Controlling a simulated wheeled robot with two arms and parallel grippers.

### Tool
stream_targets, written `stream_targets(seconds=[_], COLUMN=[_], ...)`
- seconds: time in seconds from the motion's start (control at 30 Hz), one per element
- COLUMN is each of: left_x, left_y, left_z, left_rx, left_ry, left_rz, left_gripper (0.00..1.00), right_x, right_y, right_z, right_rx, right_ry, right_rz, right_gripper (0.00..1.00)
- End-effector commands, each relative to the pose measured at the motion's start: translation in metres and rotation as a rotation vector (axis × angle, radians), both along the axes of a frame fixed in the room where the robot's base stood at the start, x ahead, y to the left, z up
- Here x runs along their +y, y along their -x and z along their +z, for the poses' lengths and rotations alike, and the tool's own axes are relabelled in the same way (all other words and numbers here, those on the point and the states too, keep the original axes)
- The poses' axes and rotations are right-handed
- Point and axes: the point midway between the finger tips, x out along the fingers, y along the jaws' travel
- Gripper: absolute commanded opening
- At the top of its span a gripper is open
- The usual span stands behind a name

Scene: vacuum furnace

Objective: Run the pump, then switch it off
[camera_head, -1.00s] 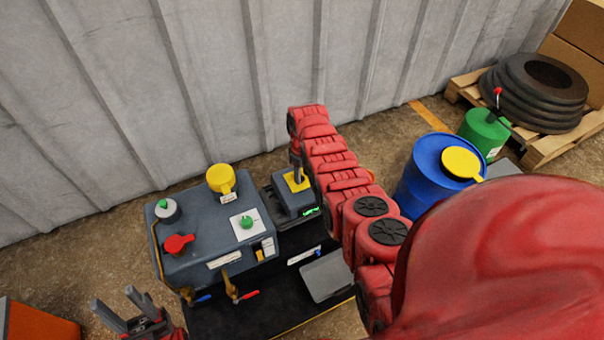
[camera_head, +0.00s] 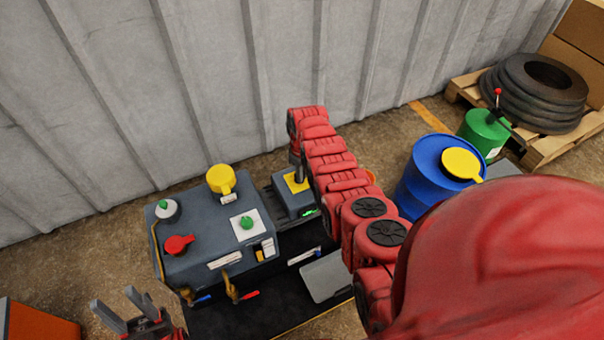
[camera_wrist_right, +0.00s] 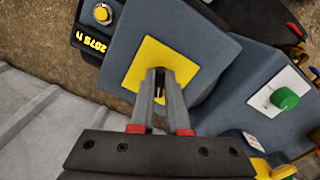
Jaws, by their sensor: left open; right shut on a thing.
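My right gripper (camera_wrist_right: 160,78) points down at the yellow plate (camera_wrist_right: 185,55) on top of a small grey box (camera_wrist_right: 220,50). Its fingers are shut on a slim dark part, perhaps a lever, at the middle of that plate; the fingers hide most of it. In the head view the same yellow plate (camera_head: 292,184) lies under the right gripper (camera_head: 299,175). A green button (camera_head: 247,222) on a white plate sits on the larger grey console (camera_head: 205,240); it also shows in the wrist view (camera_wrist_right: 285,98). My left gripper (camera_head: 122,306) is open and empty, left of the console.
The console carries a red knob (camera_head: 178,244), a yellow cap (camera_head: 221,178) and a grey knob with a green top (camera_head: 167,210). A lit display (camera_wrist_right: 93,42) is beside the small box. A blue drum (camera_head: 430,175) stands right; a ribbed wall (camera_head: 200,80) runs behind.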

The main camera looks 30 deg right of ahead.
Motion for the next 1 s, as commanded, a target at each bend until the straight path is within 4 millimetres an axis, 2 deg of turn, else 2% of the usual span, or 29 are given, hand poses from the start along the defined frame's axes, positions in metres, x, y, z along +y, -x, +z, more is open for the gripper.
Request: stream_targets(seconds=[0.7,1.0], left_x=[0.0,0.0], left_y=[-0.0001,0.0], left_z=[0.0095,0.0092], left_rx=[0.0,0.0], left_ry=[0.0,0.0], left_rz=[0.0,0.0], left_gripper=[0.5,0.5], right_x=[0.0077,0.009], right_y=[0.0018,-0.0005], right_z=[-0.0005,0.0001], right_rx=[0.005,0.0], right_ry=[0.0,0.001], right_rz=[-0.624,-0.841], right_gripper=[0.0,0.0])
